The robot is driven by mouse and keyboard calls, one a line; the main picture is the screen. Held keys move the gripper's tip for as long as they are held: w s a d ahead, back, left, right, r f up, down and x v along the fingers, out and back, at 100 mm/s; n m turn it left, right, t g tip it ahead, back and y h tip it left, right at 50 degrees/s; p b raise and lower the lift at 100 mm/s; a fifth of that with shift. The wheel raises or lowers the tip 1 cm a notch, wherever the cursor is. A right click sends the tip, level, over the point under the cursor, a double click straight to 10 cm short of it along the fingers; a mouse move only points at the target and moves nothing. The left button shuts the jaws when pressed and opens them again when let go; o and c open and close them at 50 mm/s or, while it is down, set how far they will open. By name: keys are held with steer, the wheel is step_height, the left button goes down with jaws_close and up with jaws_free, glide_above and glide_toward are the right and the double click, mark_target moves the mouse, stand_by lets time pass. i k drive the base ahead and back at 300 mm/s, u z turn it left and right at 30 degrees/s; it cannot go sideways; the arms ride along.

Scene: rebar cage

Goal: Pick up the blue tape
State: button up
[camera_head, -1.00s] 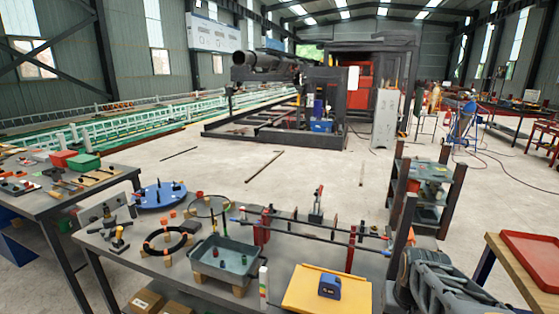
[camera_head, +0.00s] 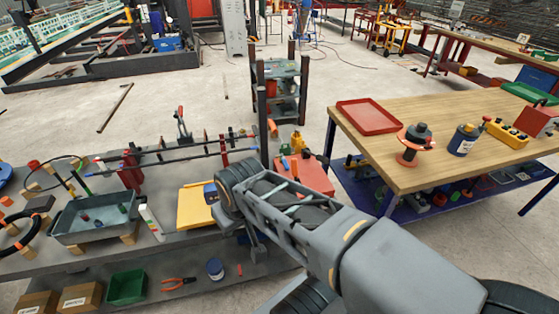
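A small blue block-shaped item with dark parts, which looks like a tape measure (camera_head: 210,191), sits on a yellow board (camera_head: 190,213) on the grey workbench, left of my arm. My arm's elbow covers part of the board's right side. A round blue roll or can (camera_head: 215,268) with a pale label stands on the bench's lower shelf; I cannot tell if it is tape. My arm reaches in from the lower right. Grey parts that seem to be my gripper (camera_head: 258,250) hang below the elbow at the bench's right end. Its fingers are not clear, and I see nothing held.
A green bin (camera_head: 127,287) and red pliers (camera_head: 179,284) are below. A wooden table (camera_head: 455,140) with a red tray (camera_head: 368,117) stands right.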

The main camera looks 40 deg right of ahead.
mark_target(211, 193)
steer(key=u, duration=0.3)
steer(key=k, duration=0.35)
steer(key=u, duration=0.75)
steer(key=i, duration=1)
